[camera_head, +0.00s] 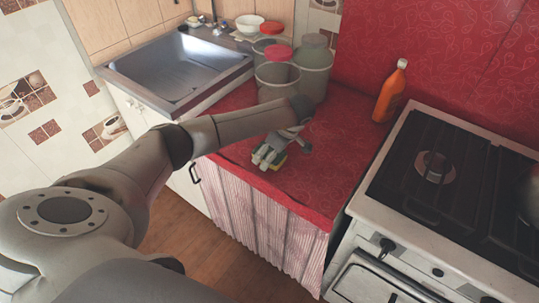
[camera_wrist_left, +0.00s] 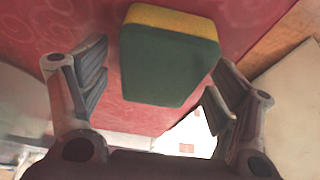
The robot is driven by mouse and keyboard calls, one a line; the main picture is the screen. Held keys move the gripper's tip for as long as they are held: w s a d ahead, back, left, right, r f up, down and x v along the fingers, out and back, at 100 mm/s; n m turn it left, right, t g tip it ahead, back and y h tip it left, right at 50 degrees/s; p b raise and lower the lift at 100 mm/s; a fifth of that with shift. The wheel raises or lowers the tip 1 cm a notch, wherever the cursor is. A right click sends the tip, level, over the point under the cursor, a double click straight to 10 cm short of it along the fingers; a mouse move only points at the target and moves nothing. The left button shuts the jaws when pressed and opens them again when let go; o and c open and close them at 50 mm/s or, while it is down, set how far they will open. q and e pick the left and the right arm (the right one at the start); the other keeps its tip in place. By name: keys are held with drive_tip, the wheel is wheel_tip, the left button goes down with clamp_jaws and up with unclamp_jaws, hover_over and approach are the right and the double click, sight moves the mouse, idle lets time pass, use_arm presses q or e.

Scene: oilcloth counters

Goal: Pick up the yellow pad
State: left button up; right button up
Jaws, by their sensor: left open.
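The yellow pad is a small block with a yellow layer and a dark green layer. In the left wrist view the yellow pad (camera_wrist_left: 170,55) lies on the red counter between my spread fingers, with visible gaps on both sides. In the head view only a bit of the yellow pad (camera_head: 280,163) shows beside my fingers; the rest is hidden. My left gripper (camera_head: 268,157) is open and low over the counter's front part. Its two fingers flank the pad in the left wrist view (camera_wrist_left: 160,80). My right gripper is in neither view.
The red counter (camera_head: 325,150) is clear to the right of the gripper. Several large jars (camera_head: 277,77) stand behind my arm. An orange bottle (camera_head: 390,92) stands near the wall. A stove (camera_head: 453,180) adjoins on the right, a metal sink (camera_head: 180,68) on the left.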

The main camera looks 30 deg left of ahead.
use_arm(q)
drive_tip(key=shift+f, duration=0.25)
idle(0.3)
drive_tip(key=shift+s+r, duration=0.1)
drive_tip(key=shift+s, duration=0.05)
drive_tip(key=c, duration=0.7)
drive_tip(key=shift+c, duration=0.2)
